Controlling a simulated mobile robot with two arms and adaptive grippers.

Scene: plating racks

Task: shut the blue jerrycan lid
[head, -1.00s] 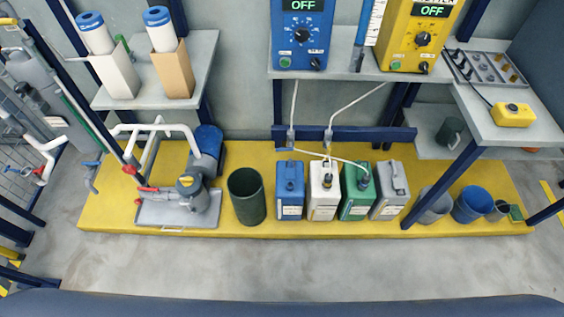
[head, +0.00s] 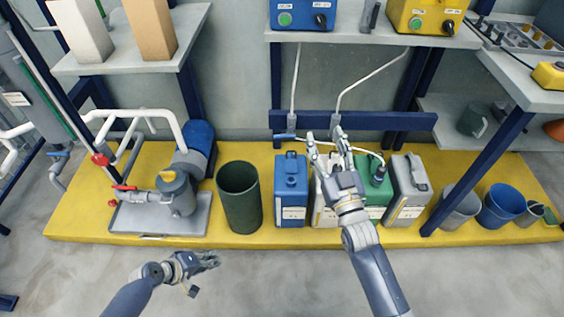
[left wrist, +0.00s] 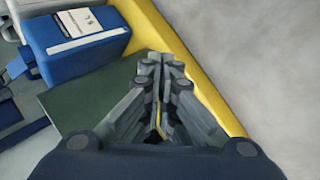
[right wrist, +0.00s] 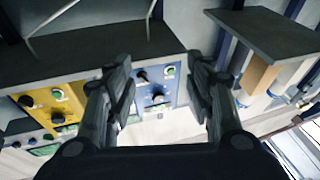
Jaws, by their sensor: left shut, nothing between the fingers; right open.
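The blue jerrycan (head: 291,205) stands upright on the yellow platform, between the dark green bin and the white jerrycan. Its top shows a raised blue cap area (head: 291,180); whether the lid is open is too small to tell. In the left wrist view the blue jerrycan (left wrist: 85,42) shows at upper left, with a white label. My left gripper (head: 214,260) is shut and empty, in front of the platform, left of and apart from the jerrycan. My right gripper (head: 327,138) is open and empty, raised in front of the white jerrycan (head: 318,212) and partly hiding it.
The dark green bin (head: 240,205) stands left of the jerrycan, a pump (head: 175,190) further left. Green (head: 376,198) and grey (head: 407,205) jerrycans stand to the right. White tubes hang behind. The blue control box (right wrist: 155,90) is above. The grey floor in front is clear.

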